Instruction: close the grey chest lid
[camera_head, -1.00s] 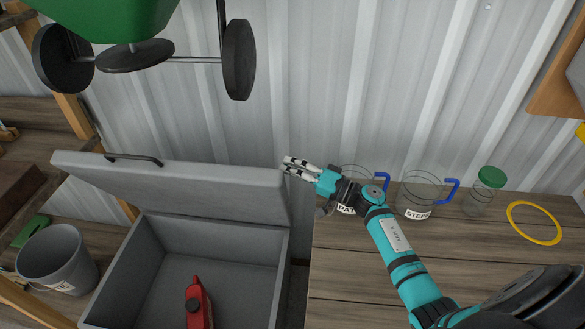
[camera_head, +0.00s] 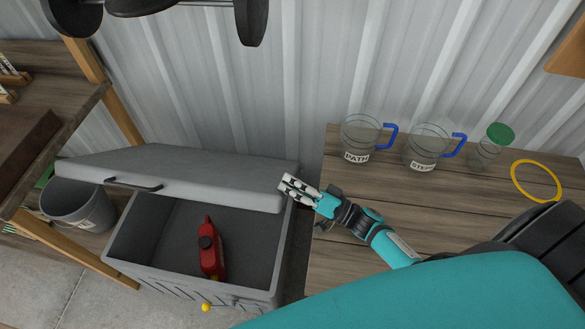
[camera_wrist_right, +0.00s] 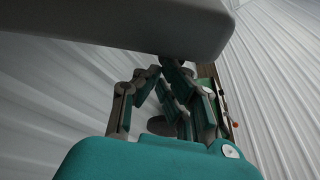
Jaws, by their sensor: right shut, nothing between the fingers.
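The grey chest (camera_head: 190,288) stands on the floor at the lower left of the head view. Its lid (camera_head: 190,165) is partly open, tilted over the back of the chest, with a dark handle (camera_head: 133,185) on its front edge. My right gripper (camera_head: 284,183) is shut and empty at the lid's right end; it looks close to or touching the lid, but contact is unclear. In the right wrist view the lid (camera_wrist_right: 130,22) spans the top, just above the finger tips (camera_wrist_right: 172,66). My left gripper is not in view.
A red canister (camera_head: 212,250) is inside the chest. A grey bucket (camera_head: 78,205) stands left of it, by wooden shelving. On the wooden table at right are two labelled jugs (camera_head: 362,138) (camera_head: 428,147), a green-lidded jar (camera_head: 490,150) and a yellow ring (camera_head: 536,181).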

